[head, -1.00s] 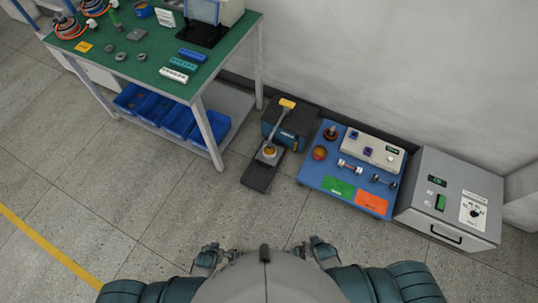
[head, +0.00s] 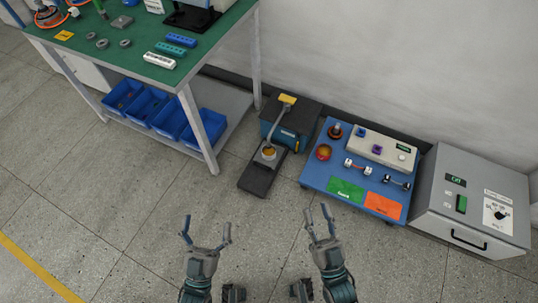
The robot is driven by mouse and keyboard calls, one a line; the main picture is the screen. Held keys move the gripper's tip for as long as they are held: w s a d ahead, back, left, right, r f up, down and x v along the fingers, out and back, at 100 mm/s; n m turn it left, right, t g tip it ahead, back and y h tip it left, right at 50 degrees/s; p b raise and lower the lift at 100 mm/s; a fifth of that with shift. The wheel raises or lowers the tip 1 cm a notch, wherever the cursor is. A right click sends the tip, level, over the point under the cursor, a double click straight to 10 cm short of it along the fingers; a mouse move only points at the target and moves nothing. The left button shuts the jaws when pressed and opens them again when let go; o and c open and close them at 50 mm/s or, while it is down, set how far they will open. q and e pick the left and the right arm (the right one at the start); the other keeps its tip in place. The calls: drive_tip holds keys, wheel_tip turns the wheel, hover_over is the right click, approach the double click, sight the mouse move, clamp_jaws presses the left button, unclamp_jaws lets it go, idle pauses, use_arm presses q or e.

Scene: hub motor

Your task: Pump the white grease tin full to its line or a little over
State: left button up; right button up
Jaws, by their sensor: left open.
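A small pale-rimmed tin (head: 268,153) with amber content sits on the dark base of a floor pump (head: 259,178); its line and exact fill level are too small to read. The pump's lever rises behind the tin and ends in a yellow handle (head: 287,99). My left gripper (head: 206,229) is open and empty, in front of the pump and to its left in the picture. My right gripper (head: 317,213) has its fingers apart and is empty, in front of the pump and to its right. Neither touches anything.
A blue board (head: 313,176) with several parts and green and orange cards lies right of the pump. A grey control box (head: 437,218) stands at far right. A green-topped workbench (head: 135,72) with blue bins (head: 170,118) is at left. The floor before the pump is clear.

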drive_tip(key=shift+d, duration=0.1)
drive_tip(key=c, duration=0.4)
clamp_jaws()
drive_tip(key=shift+a, duration=0.55)
drive_tip(key=shift+d+f, duration=0.1)
drive_tip(key=shift+d, duration=0.3)
drive_tip(key=shift+a, duration=0.2)
